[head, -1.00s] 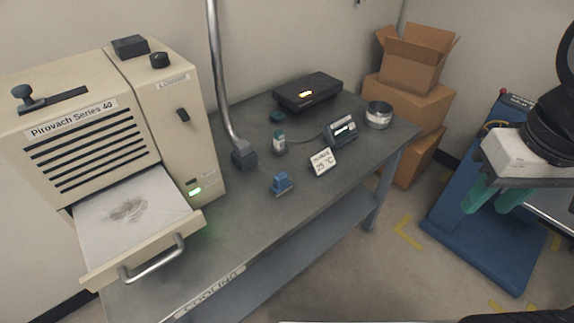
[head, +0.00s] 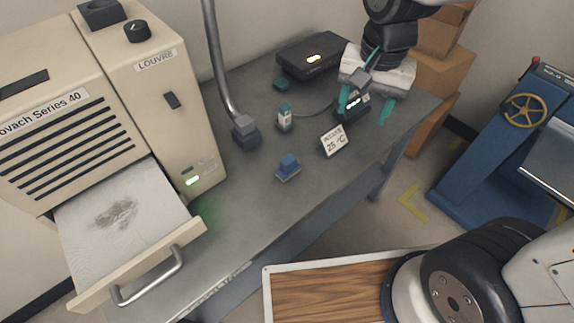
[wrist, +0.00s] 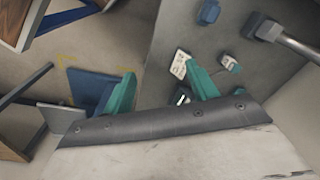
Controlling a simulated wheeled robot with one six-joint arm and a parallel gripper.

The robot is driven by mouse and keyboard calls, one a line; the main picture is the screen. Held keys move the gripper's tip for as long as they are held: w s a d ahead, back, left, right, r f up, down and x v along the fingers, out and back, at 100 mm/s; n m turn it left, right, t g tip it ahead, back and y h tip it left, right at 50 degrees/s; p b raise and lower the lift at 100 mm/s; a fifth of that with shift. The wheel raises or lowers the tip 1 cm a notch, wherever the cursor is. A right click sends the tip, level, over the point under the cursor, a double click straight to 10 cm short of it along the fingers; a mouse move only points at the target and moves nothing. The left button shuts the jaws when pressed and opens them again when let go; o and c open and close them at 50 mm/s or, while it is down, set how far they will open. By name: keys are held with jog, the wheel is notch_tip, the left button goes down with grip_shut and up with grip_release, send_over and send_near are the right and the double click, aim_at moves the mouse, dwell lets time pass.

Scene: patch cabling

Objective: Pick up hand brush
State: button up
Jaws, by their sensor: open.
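The small blue hand brush (head: 288,168) lies on the grey bench (head: 245,225), in front of the grey pipe's foot. It also shows at the top of the wrist view (wrist: 208,12). My gripper (head: 364,116) hangs over the right back part of the bench, its two teal fingers apart with nothing between them. It is to the right of and behind the brush, well clear of it. In the wrist view the open fingers (wrist: 161,70) point towards the bench edge and floor.
A blue cart (head: 500,150) stands at right.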

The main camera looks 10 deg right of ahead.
jog(key=w+a+f+m, duration=0.2)
jog(key=w+a+f, duration=0.25)
jog(key=f, duration=0.25)
jog(key=m, duration=0.3)
send_over(289, 158)
jog(key=shift+g, duration=0.3)
jog(key=f, duration=0.6)
jog(key=d+f, duration=0.1)
jog(key=f, duration=0.2)
jog(key=shift+s, duration=0.3)
jog(key=shift+m, duration=0.4)
jog(key=f, duration=0.6)
jog(key=a+f, duration=0.1)
jog(key=f, duration=0.1)
jog(key=shift+w+f, duration=0.3)
jog(key=shift+f, duration=0.1)
jog(key=c, duration=1.2)
